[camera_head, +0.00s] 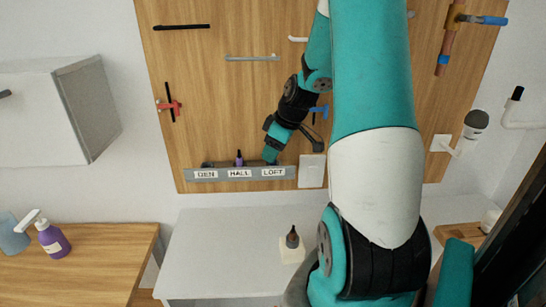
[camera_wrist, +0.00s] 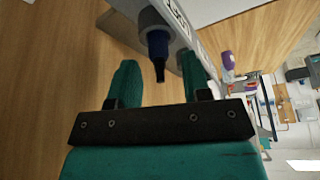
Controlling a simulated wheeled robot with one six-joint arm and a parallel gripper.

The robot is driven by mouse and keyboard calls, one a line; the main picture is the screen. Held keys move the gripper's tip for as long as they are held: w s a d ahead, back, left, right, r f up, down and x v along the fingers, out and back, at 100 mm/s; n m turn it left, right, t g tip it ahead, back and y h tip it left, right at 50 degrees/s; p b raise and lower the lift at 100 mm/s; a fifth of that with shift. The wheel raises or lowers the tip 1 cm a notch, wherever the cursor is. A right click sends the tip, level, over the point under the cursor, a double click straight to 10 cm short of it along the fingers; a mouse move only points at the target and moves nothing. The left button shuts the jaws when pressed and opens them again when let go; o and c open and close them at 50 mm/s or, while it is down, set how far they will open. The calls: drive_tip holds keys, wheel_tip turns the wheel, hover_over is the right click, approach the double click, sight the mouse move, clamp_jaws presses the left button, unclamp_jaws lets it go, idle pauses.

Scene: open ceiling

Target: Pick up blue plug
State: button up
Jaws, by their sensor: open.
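A dark blue plug (camera_wrist: 158,45) with a black narrow end stands in a grey round socket of the labelled grey rack (camera_wrist: 203,38) in the wrist view. My gripper (camera_wrist: 158,62) is open, with one teal finger on each side of the plug. I cannot tell whether either finger touches it. In the head view my gripper (camera_head: 271,156) is at the LOFT end of the rack (camera_head: 284,183) on the wooden panel, and the blue plug is hidden there.
A purple plug (camera_head: 239,159) stands at HALL and a dark one (camera_head: 207,164) at DEN. A white switch plate (camera_head: 312,170) is just right of the rack. Blue-handled pipework (camera_head: 450,40) is upper right.

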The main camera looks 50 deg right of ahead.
drive_tip(key=shift+f, duration=0.2)
clamp_jaws()
drive_tip(key=shift+r, duration=0.15)
drive_tip(key=shift+r+b, duration=0.6)
drive_tip(key=shift+b+v, duration=0.7)
drive_tip(key=shift+v, duration=0.25)
drive_tip(key=s+d+b, duration=0.2)
drive_tip(key=s, duration=0.6)
drive_tip(key=s+d+b, duration=0.3)
drive_tip(key=s, duration=0.5)
drive_tip(key=shift+s+r, duration=0.15)
drive_tip(key=shift+d, duration=0.15)
